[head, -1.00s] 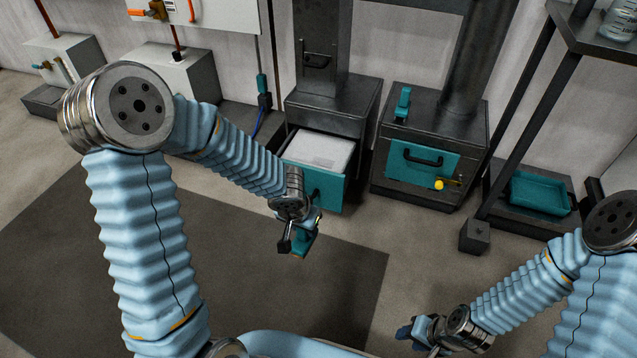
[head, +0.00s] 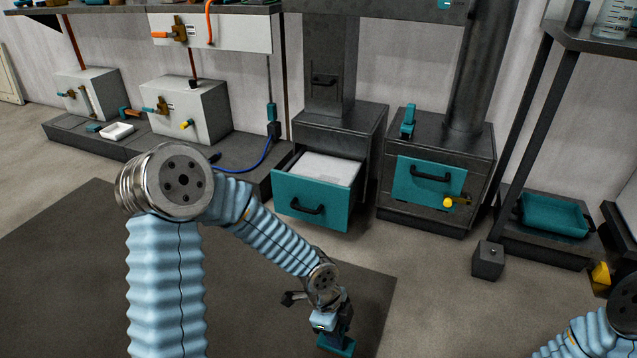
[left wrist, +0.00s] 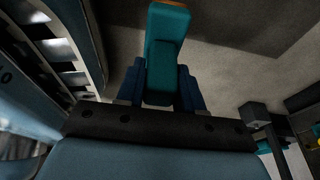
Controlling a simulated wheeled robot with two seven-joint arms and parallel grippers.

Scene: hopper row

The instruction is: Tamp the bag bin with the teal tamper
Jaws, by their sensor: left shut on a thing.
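The teal tamper (head: 336,346) is in my left gripper (head: 331,322), at the lower middle of the head view above the floor. In the left wrist view the tamper (left wrist: 166,62) stands between the dark blue fingers, which are shut on it. The bag bin (head: 312,203) is a teal-fronted drawer with a black handle, pulled out of a dark cabinet. White contents (head: 325,168) show inside it, near the rim. My left gripper is in front of the drawer and apart from it. My right arm shows at the lower right; its gripper is out of view.
A second dark cabinet (head: 440,150) with a shut teal door stands right of the bin, a teal part (head: 408,121) on top. A teal tray (head: 553,215) sits low at the right, behind a rack post. Open floor and a dark mat (head: 70,270) lie in front.

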